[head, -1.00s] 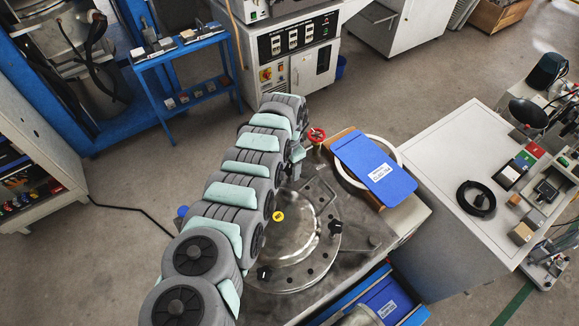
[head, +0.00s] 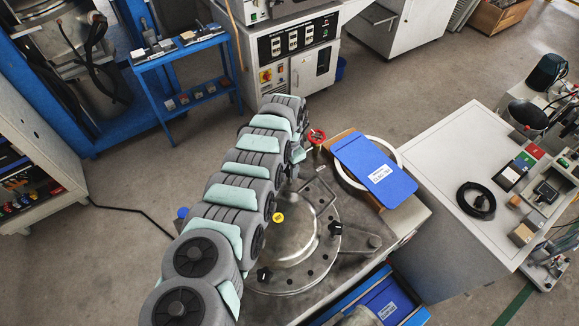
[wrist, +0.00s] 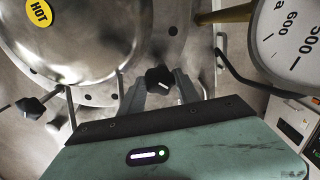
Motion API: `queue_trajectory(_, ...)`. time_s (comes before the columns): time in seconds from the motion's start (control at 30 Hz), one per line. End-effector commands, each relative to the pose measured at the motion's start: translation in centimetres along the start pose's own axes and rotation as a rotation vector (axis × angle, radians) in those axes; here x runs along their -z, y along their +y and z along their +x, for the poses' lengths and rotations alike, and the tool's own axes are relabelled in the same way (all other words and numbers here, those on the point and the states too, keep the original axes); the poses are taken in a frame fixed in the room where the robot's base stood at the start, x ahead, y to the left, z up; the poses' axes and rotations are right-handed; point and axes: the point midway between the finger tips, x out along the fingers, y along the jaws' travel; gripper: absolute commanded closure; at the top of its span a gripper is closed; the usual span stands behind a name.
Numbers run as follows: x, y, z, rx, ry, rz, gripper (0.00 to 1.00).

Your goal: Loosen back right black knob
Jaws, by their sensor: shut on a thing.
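In the wrist view, my gripper (wrist: 160,88) reaches in from below, its two grey fingers on either side of a black knob (wrist: 158,76). It is shut on that knob, at the edge of the round metal lid (wrist: 90,35). A second black knob (wrist: 32,107) sits at the left and is not held. In the head view, the round lid (head: 290,243) shows with one black knob (head: 335,228) at its right and another (head: 264,274) at its front. The held knob and my fingertips are hard to make out there behind my arm.
A yellow HOT sticker (head: 278,217) is on the lid. A dial gauge (wrist: 288,40) stands close right of my gripper. A white workbench (head: 440,170) is further right.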

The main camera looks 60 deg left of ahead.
Motion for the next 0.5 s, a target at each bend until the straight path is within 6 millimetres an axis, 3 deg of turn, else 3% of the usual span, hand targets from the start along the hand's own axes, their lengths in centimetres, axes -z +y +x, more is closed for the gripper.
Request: queue_trajectory(0.5, 0.15, 0.04, -0.24, 0.001, 0.002, -0.145, 1.00)
